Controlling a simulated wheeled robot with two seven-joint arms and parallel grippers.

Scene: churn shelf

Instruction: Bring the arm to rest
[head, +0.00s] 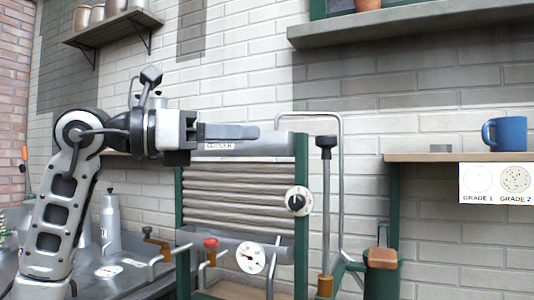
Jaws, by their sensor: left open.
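My left arm comes in from the left and reaches to the right. My left gripper (250,132) is open and empty, its fingers pointing right. It appears in front of the top of a ribbed metal unit labelled "COOLER" (240,190); I cannot tell the gap between them. My right gripper is not in view.
The cooler has a green frame, a black-and-white knob (297,201) and a white dial (251,258). A tall lever (326,210) stands to its right. A blue mug (505,133) sits on the right shelf (430,157). A metal bottle (110,224) stands on the left counter (125,275).

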